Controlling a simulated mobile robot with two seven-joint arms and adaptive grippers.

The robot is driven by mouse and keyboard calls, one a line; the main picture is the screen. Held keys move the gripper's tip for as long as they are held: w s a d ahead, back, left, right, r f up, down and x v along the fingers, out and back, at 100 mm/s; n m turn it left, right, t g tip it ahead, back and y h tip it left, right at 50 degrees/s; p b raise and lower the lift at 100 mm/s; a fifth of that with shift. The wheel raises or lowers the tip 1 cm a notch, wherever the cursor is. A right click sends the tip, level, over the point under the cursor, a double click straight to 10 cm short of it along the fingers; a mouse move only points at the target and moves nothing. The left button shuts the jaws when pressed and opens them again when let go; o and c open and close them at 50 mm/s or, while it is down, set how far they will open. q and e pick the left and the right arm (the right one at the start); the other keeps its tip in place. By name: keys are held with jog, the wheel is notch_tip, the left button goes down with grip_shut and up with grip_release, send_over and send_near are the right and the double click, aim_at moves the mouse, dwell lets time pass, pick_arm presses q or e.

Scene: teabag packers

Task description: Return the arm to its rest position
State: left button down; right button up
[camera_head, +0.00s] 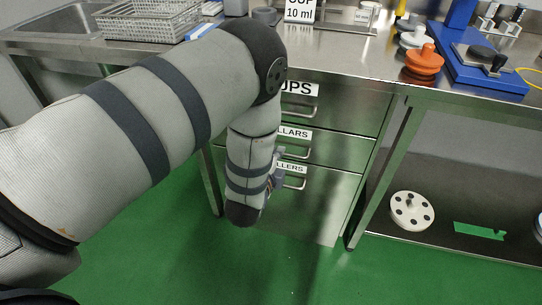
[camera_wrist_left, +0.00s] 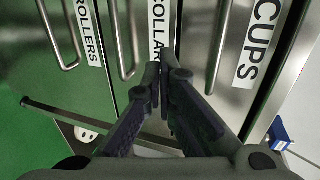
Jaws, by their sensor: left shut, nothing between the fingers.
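My left arm (camera_head: 165,110) comes in from the left, bends at the elbow and hangs down in front of a steel drawer unit. My left gripper (camera_wrist_left: 163,75) is shut and empty in the wrist view, its two dark fingers together. The fingers point at the drawer fronts, over the middle drawer's label; whether they touch it I cannot tell. In the head view only a small part of the gripper (camera_head: 276,170) shows behind the forearm, beside the lowest drawer's label. My right gripper is not in view.
The drawers, labelled CUPS (camera_head: 340,100), COLLARS and ROLLERS, look closed, with protruding handles. The steel bench above holds a wire basket (camera_head: 148,18), an orange knobbed disc (camera_head: 424,60) and a blue stand (camera_head: 485,70). A white disc (camera_head: 411,211) lies on the lower shelf. The green floor (camera_head: 190,260) is clear.

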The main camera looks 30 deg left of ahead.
pick_arm(q)
jog(key=s+f+n+g+h, duration=0.1)
jog(key=s+f+n+g, duration=0.4)
jog(key=s, duration=0.6)
jog(key=s+f+n+g+h, duration=0.1)
jog(key=s+f+n+g, duration=0.25)
jog(key=s+f, duration=0.55)
jog(key=s+d+r+n+g, duration=0.1)
jog(key=s+n+g, duration=0.1)
jog(key=s, duration=0.6)
jog(key=s+d+r+n+g, duration=0.1)
jog(key=s+n+g, duration=0.1)
jog(key=s, duration=0.6)
jog(key=s+d+r+n+g+h, duration=0.1)
jog(key=s+n+g, duration=0.2)
jog(key=s, duration=0.5)
jog(key=shift+s+r+g+p, duration=0.15)
jog(key=shift+s+g+p, duration=0.15)
jog(key=shift+g+p, duration=0.2)
jog(key=shift+d, duration=0.1)
